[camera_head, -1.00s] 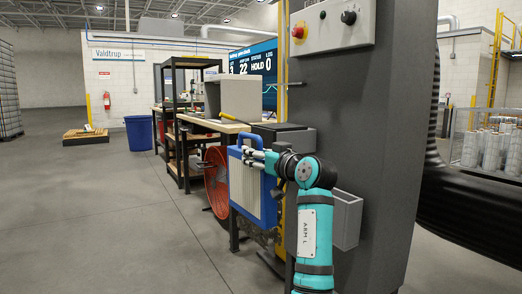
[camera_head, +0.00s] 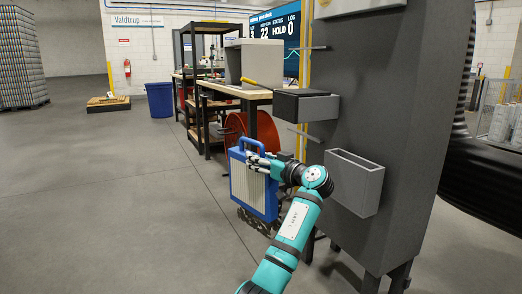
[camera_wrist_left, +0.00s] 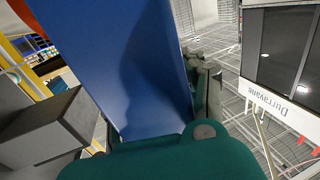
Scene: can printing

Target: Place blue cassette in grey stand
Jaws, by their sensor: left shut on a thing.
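The blue cassette (camera_head: 236,178) is an upright blue frame with a handle on top and a pale ribbed face. My left gripper (camera_head: 264,163) is shut on its right edge and holds it clear of the floor. In the left wrist view the cassette (camera_wrist_left: 125,55) fills the middle as a plain blue wall. A grey, upright, box-like stand (camera_head: 248,62) is on the workbench beyond the cassette, apart from it; I cannot tell whether it is the task's grey stand. My right gripper is out of view.
A dark machine cabinet (camera_head: 400,120) stands close at right, with an open grey pocket (camera_head: 355,185) and a dark-topped box (camera_head: 305,106) jutting from it. The wooden workbench (camera_head: 255,94) and a red reel (camera_head: 235,128) are behind the cassette.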

